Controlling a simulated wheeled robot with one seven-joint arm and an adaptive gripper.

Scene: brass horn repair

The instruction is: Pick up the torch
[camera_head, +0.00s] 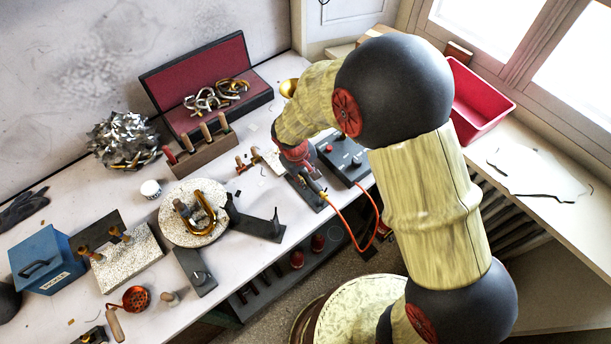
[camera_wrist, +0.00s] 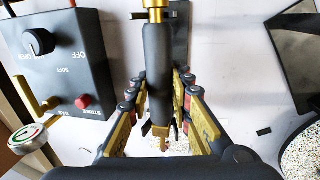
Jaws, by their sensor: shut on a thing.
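The torch (camera_wrist: 158,75) has a dark handle with a brass fitting at the top of the wrist view. Its handle lies between the fingers of my gripper (camera_wrist: 158,95), which is shut on it. In the head view the torch (camera_head: 318,189) shows only in part beside my gripper (camera_head: 306,171), above a dark plate (camera_head: 304,196) near the table's front edge. An orange hose (camera_head: 340,217) hangs in a loop from there. Whether the torch is clear of the plate cannot be told.
A dark control box (camera_head: 345,158) with a knob and red buttons stands close to the right; it also shows in the wrist view (camera_wrist: 65,65). A round speckled block (camera_head: 177,236) and a wooden tool rack (camera_head: 203,158) are to the left. A red bin (camera_head: 478,105) is on the sill.

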